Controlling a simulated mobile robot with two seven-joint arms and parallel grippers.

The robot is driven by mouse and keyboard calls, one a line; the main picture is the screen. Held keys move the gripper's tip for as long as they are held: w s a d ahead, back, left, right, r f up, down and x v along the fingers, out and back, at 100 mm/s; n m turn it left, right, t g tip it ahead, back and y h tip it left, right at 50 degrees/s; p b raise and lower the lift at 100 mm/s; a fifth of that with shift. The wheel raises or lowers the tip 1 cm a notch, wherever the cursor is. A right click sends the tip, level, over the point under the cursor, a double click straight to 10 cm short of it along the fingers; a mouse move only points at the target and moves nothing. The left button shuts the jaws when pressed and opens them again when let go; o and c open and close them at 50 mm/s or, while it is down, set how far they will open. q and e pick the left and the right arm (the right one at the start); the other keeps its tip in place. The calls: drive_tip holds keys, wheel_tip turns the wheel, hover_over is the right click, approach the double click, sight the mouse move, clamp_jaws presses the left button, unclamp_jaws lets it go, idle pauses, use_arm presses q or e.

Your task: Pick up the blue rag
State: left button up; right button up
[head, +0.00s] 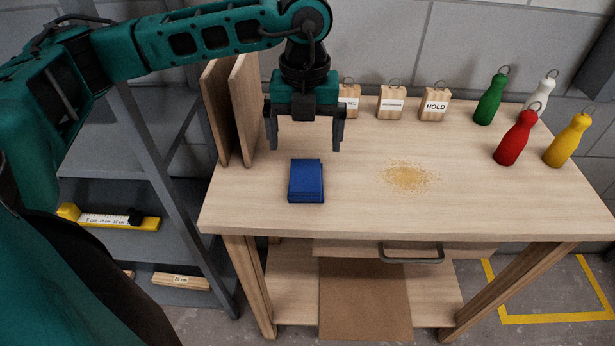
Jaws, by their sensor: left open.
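The blue rag (306,182) lies folded in a flat rectangle on the left part of the wooden workbench (370,213). My left gripper (304,148) points down above the bench, just behind the rag in the picture. Its two fingers are spread apart with nothing between them. It does not touch the rag. My right gripper is not in the head view.
Two upright boards (233,110) stand left of the gripper. Sawdust (411,177) lies right of the rag. Labelled wooden blocks (391,103) stand at the back. Green (489,101), white (541,99), red (517,139) and yellow (568,142) bottle-shaped pieces stand at right.

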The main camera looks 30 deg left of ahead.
sight(306, 177)
use_arm(q)
drive_tip(key=f, duration=0.9)
drive_tip(key=shift+s+d, duration=0.2)
drive_tip(key=shift+d, duration=0.05)
drive_tip(key=shift+c, duration=0.3)
drive_tip(key=c, duration=1.1)
